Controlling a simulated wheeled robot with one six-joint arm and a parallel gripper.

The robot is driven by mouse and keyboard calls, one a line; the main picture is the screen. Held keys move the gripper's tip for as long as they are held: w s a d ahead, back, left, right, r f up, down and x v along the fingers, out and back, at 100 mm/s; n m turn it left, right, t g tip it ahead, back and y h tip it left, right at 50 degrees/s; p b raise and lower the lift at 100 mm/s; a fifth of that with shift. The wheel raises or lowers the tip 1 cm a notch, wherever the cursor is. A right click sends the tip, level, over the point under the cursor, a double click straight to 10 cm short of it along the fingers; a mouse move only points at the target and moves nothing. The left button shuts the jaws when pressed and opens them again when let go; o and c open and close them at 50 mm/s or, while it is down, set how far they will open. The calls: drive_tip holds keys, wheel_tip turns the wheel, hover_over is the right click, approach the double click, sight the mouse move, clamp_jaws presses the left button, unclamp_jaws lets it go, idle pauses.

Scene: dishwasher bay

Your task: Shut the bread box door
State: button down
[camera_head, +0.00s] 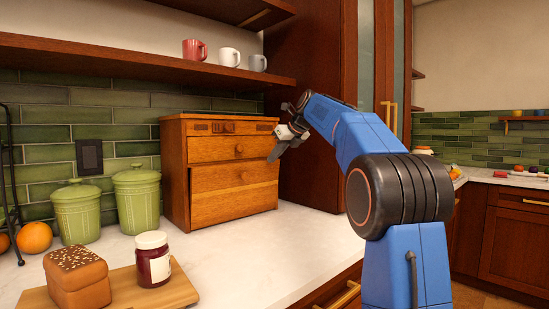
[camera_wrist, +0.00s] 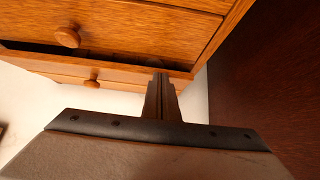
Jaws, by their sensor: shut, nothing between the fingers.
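The wooden bread box (camera_head: 176,165) stands on the counter against the green tiled wall. Its front has an upper panel (camera_head: 212,149) with a round knob and a lower door (camera_head: 232,199) with another knob. In the wrist view a dark gap runs along the top edge of the lower door (camera_wrist: 130,72), which leans outward, so it is partly open. My gripper (camera_head: 272,157) is shut and empty at the upper right front of the box. In the wrist view its closed fingertips (camera_wrist: 159,78) overlap the right end of the lower door's top edge; contact cannot be told.
A tall dark cabinet (camera_head: 305,120) stands close to the right of the box. Two green canisters (camera_head: 137,205) stand to the left. A bread loaf (camera_head: 77,280) and a jam jar (camera_head: 153,262) sit on a board in front. The counter (camera_head: 260,250) before the box is clear.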

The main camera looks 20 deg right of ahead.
drive_tip(key=v, duration=1.7)
drive_tip(key=shift+r, duration=0.25)
